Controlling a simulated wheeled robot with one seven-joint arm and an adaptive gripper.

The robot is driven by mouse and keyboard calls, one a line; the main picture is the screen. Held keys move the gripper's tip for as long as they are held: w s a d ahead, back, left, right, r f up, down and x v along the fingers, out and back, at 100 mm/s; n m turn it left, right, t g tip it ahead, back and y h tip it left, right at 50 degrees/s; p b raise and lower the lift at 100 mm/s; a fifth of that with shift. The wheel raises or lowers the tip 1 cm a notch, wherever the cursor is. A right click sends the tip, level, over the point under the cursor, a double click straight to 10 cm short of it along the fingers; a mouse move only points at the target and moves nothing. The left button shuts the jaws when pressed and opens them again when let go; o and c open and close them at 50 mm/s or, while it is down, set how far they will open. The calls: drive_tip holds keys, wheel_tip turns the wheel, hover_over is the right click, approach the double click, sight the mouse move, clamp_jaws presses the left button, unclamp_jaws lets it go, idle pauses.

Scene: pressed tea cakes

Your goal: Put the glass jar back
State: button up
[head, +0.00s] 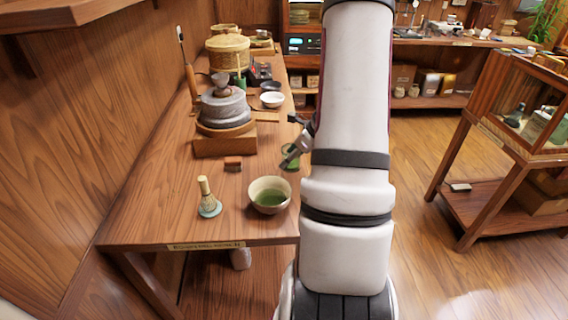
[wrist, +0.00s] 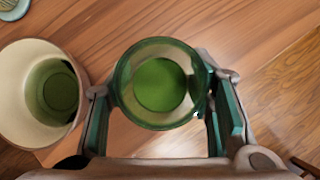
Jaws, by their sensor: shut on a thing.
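The green glass jar (wrist: 157,85) is between the two fingers of my gripper (wrist: 152,92) in the wrist view, seen from above with green content inside. My gripper is shut on it, one finger on each side. In the head view the jar (head: 290,157) shows just left of my arm, near the table's right edge, partly hidden by my gripper (head: 291,152). I cannot tell whether its base touches the table.
A bowl of green tea (head: 268,195) stands close to the jar, also in the wrist view (wrist: 22,95). A whisk on a stand (head: 207,198), a small brown block (head: 233,163) and a stone mill (head: 222,108) stand on the wooden table (head: 150,205). Its front left is clear.

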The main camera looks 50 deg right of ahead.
drive_tip(key=w, duration=0.2)
drive_tip(key=shift+w+a+f, duration=0.15)
drive_tip(key=shift+w+f, duration=0.05)
drive_tip(key=shift+w, duration=0.1)
drive_tip(key=shift+f, duration=1.65)
drive_tip(key=shift+f, duration=0.15)
drive_tip(key=o, duration=1.3)
